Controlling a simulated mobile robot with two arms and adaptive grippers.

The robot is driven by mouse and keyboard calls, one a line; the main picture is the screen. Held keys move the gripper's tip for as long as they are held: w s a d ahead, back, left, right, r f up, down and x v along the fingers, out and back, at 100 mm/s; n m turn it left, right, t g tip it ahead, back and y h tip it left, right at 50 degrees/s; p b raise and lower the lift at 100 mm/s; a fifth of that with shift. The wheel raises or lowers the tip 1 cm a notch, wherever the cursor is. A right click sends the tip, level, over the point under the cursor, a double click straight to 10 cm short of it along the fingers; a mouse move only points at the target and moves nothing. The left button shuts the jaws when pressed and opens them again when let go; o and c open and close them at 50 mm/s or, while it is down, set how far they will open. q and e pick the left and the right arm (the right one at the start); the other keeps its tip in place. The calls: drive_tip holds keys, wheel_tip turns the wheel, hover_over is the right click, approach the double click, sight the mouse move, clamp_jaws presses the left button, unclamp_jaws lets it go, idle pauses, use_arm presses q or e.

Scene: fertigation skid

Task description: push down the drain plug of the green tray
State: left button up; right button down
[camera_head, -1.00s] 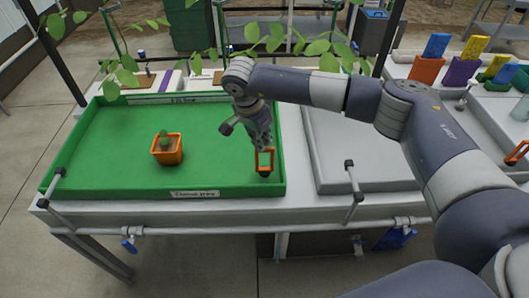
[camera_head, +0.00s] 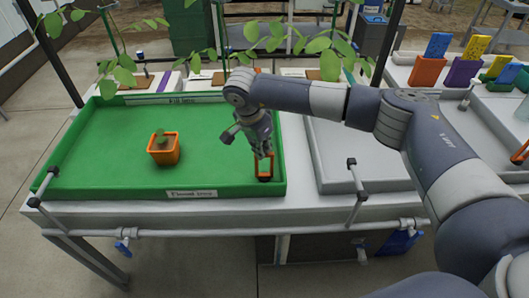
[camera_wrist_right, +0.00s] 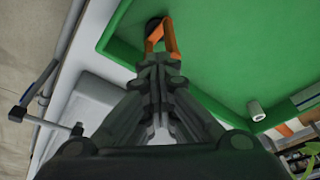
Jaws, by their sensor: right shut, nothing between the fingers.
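The green tray (camera_head: 110,176) lies on the left of the bench. Its drain plug has an orange loop handle (camera_head: 264,165) on a dark base (camera_head: 265,179) in the front right corner. My right gripper (camera_head: 263,154) is shut and empty, pointing down with its tips at the top of the handle. In the wrist view the tips (camera_wrist_right: 156,62) overlap the near end of the orange loop (camera_wrist_right: 171,40), and the dark base (camera_wrist_right: 153,26) shows beyond. I cannot tell whether the tips touch it or how deep the plug sits. My left gripper is not in view.
An orange pot with a small plant (camera_head: 165,155) stands in the tray. A grey tray (camera_head: 350,176) lies to the right. A pipe with valves (camera_head: 250,230) runs along the bench front. Leafy plants (camera_head: 270,40) stand behind. In the wrist view, a pale cylinder (camera_wrist_right: 256,110) stands by the tray wall.

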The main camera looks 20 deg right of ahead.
drive_tip(key=shift+s+f, duration=0.35)
drive_tip(key=shift+f, duration=0.35)
drive_tip(key=shift+a, duration=0.1)
drive_tip(key=a+v, duration=0.2)
drive_tip(key=v, duration=1.1)
drive_tip(key=shift+s+a, duration=0.15)
drive_tip(key=shift+a, duration=0.2)
